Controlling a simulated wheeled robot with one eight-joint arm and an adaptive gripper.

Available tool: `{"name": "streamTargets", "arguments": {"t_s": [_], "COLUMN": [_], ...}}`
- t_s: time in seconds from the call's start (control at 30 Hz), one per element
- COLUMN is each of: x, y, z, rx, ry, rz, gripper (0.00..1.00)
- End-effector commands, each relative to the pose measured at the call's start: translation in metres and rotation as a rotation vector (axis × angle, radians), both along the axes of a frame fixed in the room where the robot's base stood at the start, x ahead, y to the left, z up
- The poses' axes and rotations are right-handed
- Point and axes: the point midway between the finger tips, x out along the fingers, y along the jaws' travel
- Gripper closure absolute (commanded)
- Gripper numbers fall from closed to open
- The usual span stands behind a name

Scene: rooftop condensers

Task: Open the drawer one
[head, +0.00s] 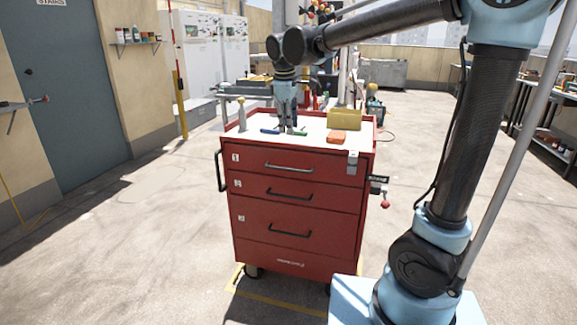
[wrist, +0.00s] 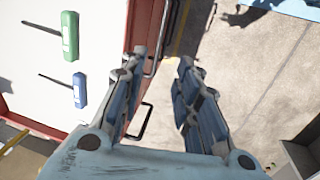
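The red tool cabinet (head: 296,255) stands in the middle of the head view. Its top drawer, labelled 1 (head: 255,162), is shut and has a light metal bar handle (head: 289,168). My gripper (head: 287,128) points down over the cabinet's front top edge in the head view, above and behind that handle. In the wrist view my gripper (wrist: 162,75) is open and empty, its two fingers well apart. A light bar (wrist: 158,38) beside the red edge shows at the left fingertip, and a dark handle (wrist: 143,122) shows between the fingers. Contact is not visible.
The cabinet top holds a yellow bin (head: 345,119), an orange item (head: 337,137), a green screwdriver (wrist: 69,36) and a blue screwdriver (wrist: 79,91). Drawers two (head: 255,188) and three (head: 260,222) are shut. A latch (head: 352,162) sits at drawer one's right. Floor in front is clear.

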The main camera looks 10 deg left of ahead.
Motion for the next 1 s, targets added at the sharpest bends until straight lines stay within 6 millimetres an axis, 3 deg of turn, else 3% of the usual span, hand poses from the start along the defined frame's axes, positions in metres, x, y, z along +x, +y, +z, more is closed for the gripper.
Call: {"name": "streamTargets", "arguments": {"t_s": [0.1, 0.27, 1.0], "x": [0.000, 0.002, 0.026], "y": [0.011, 0.012, 0.010], "z": [-0.001, -0.013, -0.131], "rx": [-0.005, -0.006, -0.005], "ry": [-0.001, -0.002, -0.002], "rz": [0.026, 0.027, 0.026], "gripper": [0.70, 0.70, 0.70]}}
